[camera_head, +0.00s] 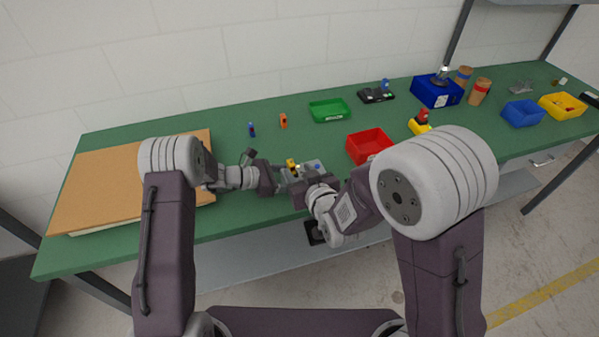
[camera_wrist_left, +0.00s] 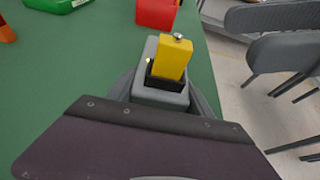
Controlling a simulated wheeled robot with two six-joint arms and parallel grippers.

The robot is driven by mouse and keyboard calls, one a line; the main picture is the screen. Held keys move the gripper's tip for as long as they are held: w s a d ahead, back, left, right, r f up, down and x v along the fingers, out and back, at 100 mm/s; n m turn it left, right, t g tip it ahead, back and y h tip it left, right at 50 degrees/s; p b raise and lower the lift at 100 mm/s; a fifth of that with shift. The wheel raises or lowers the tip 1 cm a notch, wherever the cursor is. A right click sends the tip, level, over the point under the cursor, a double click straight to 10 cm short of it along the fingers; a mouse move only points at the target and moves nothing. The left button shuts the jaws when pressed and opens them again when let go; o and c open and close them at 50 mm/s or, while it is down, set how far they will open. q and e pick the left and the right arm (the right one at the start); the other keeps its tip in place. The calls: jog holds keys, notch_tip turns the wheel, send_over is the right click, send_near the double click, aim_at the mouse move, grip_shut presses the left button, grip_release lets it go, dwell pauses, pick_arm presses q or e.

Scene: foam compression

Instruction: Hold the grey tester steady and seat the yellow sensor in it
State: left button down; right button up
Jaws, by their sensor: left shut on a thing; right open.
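The grey tester (camera_head: 314,165) lies near the front edge of the green table. In the left wrist view the tester (camera_wrist_left: 161,98) is a long grey block with a black socket. The yellow sensor (camera_wrist_left: 173,58) stands nearly upright at that socket, with a silver knob on top; its depth in the socket cannot be told. The sensor (camera_head: 291,163) also shows in the head view. My left gripper (camera_head: 284,178) is shut on the tester from the left. My right gripper (camera_head: 303,181) is open, just in front of the tester; its fingertips are partly hidden.
A red bin (camera_head: 369,146) stands right of the tester, with a green tray (camera_head: 329,110) behind. Blue (camera_head: 252,130) and orange (camera_head: 283,121) small items stand at the back. A brown board (camera_head: 100,190) lies left. Dark grey chair-like shapes (camera_wrist_left: 285,55) show beyond the table edge.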

pick_arm(q)
jog(key=shift+c, duration=1.6)
grip_release()
jog(key=shift+a, duration=0.1)
